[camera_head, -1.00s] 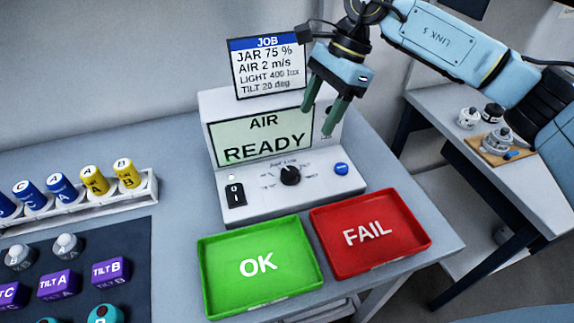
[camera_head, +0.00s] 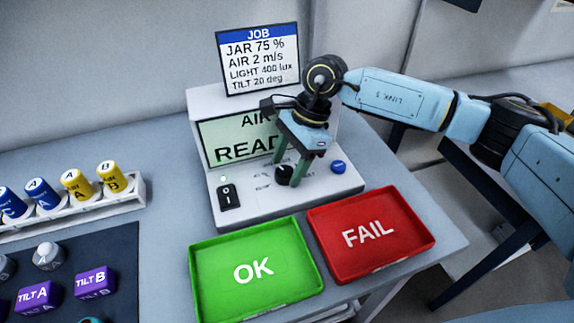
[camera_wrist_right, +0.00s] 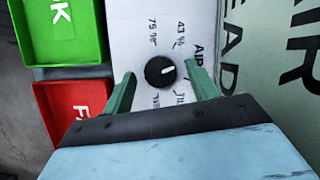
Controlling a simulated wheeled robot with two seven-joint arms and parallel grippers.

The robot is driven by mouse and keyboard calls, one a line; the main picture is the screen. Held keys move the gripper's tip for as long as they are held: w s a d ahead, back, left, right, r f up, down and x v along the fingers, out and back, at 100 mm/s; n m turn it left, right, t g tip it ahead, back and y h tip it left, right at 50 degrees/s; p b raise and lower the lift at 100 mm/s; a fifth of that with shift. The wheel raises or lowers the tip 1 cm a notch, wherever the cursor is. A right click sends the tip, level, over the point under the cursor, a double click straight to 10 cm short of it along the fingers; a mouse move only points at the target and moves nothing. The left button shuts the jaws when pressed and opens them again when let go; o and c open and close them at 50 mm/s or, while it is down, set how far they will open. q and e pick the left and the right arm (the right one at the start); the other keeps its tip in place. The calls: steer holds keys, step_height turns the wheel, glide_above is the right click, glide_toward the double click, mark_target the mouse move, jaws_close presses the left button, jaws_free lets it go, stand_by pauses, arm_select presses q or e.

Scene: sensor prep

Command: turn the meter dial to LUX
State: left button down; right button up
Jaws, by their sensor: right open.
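The meter (camera_head: 312,202) stands on the table, and its screen (camera_head: 222,140) reads AIR READY, partly hidden by my right gripper. Its round black dial (camera_head: 284,176) also shows in the right wrist view (camera_wrist_right: 160,71). There the dial's white mark points toward the screen side, near the AIR label; the smaller labels are hard to read. My right gripper (camera_head: 287,173) points down over the dial, open. In the right wrist view its green fingers (camera_wrist_right: 161,73) are on either side of the dial, with gaps visible. My left gripper is not in view.
A green OK tray (camera_head: 200,292) and a red FAIL tray (camera_head: 428,240) lie in front of the meter. A black switch (camera_head: 229,196) and a blue button (camera_head: 338,167) flank the dial. A job card (camera_head: 258,60) stands behind. Several bottles stand in a rack (camera_head: 130,197) at left.

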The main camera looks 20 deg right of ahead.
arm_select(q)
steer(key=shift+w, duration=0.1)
arm_select(e)
steer(key=shift+a+f, duration=0.2)
steer(key=shift+f, duration=0.15)
steer(key=shift+c, duration=0.3)
steer(key=c, duration=0.9)
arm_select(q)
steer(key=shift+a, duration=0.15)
arm_select(e)
steer(key=shift+c, duration=0.2)
steer(key=shift+m, duration=0.4)
steer(key=m+t, duration=0.2)
steer(key=m, duration=0.2)
steer(key=shift+s+b, duration=0.2)
steer(key=shift+b, duration=0.1)
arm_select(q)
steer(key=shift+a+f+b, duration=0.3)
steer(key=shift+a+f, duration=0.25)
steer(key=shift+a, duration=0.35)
arm_select(e)
steer(key=shift+m+t+h, duration=0.3)
steer(key=shift+m+t, duration=0.2)
steer(key=shift+m, duration=1.1)
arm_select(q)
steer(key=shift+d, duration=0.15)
